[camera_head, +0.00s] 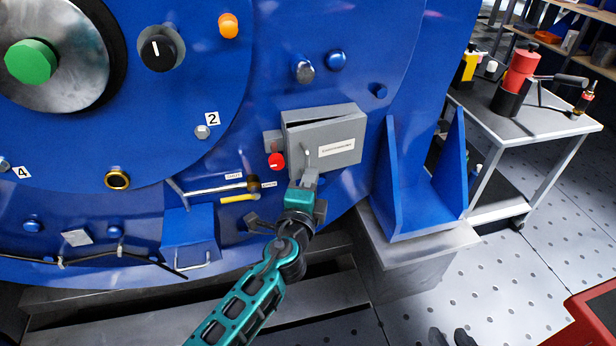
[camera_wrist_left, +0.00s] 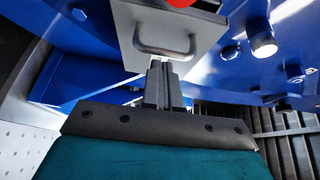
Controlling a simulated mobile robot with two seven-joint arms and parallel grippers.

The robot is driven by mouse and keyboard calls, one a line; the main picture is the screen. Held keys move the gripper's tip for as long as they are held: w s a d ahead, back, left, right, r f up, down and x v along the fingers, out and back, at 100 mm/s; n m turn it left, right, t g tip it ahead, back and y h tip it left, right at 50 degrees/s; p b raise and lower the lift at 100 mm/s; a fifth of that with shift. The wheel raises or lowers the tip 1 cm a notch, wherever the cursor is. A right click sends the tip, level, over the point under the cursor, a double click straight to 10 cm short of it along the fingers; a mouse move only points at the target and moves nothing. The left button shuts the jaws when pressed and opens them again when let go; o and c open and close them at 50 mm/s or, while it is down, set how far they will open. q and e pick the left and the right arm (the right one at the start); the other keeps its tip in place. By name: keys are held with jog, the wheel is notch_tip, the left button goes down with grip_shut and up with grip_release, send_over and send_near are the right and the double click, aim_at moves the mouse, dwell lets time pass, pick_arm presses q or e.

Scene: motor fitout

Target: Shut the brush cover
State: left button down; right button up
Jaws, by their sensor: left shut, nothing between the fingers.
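The brush cover (camera_head: 335,142) is a grey labelled plate on the front of a grey box (camera_head: 322,113) on the blue motor housing. It stands slightly ajar, with a dark gap along its top and left. Its small bar handle (camera_head: 306,150) is near its left edge. In the left wrist view the handle (camera_wrist_left: 168,50) crosses the grey plate just beyond the fingers. My left gripper (camera_head: 309,176) is shut and empty, with its tips close below the handle; contact is unclear. It also shows in the left wrist view (camera_wrist_left: 165,68). My right gripper is out of view.
A red knob (camera_head: 276,161) sits left of the cover. Two bar handles, one yellow (camera_head: 240,198), lie lower left. A blue bracket (camera_head: 420,190) stands to the right. A tool cart (camera_head: 520,125) is further right, with open perforated floor (camera_head: 520,260) in front.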

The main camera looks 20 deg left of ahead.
pick_arm(q)
jog(key=shift+w+a, duration=0.15)
jog(key=shift+a, duration=0.05)
pick_arm(e)
jog(key=shift+w+a, duration=0.2)
jog(key=shift+a, duration=0.1)
pick_arm(q)
jog(key=a+m+h, duration=0.1)
jog(key=w+a+h, duration=0.1)
jog(key=h, duration=0.1)
jog(key=shift+w+a+m, duration=0.2)
jog(key=shift+a+m, duration=0.2)
pick_arm(e)
jog(key=shift+s+d, duration=0.1)
jog(key=shift+d, duration=0.05)
